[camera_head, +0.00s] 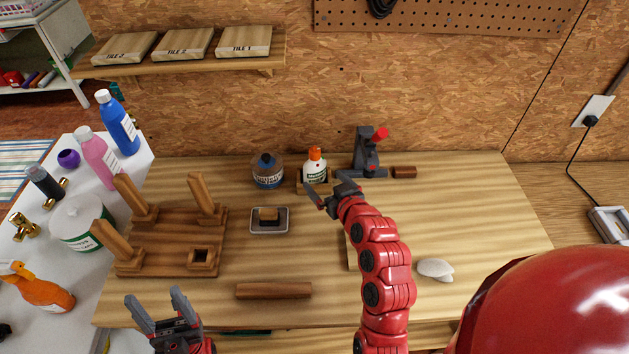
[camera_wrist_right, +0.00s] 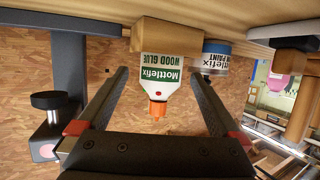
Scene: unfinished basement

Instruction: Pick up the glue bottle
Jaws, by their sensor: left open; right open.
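The glue bottle (camera_head: 314,170) is white with a green label and an orange cap. My left gripper (camera_head: 157,297) is open and empty at the bench's front left.
A grey clamp (camera_head: 367,152) with a red handle stands close right. A small tray (camera_head: 269,226), a wooden bar (camera_head: 273,291) and a wooden frame (camera_head: 165,243) lie left. The right side is mostly clear.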

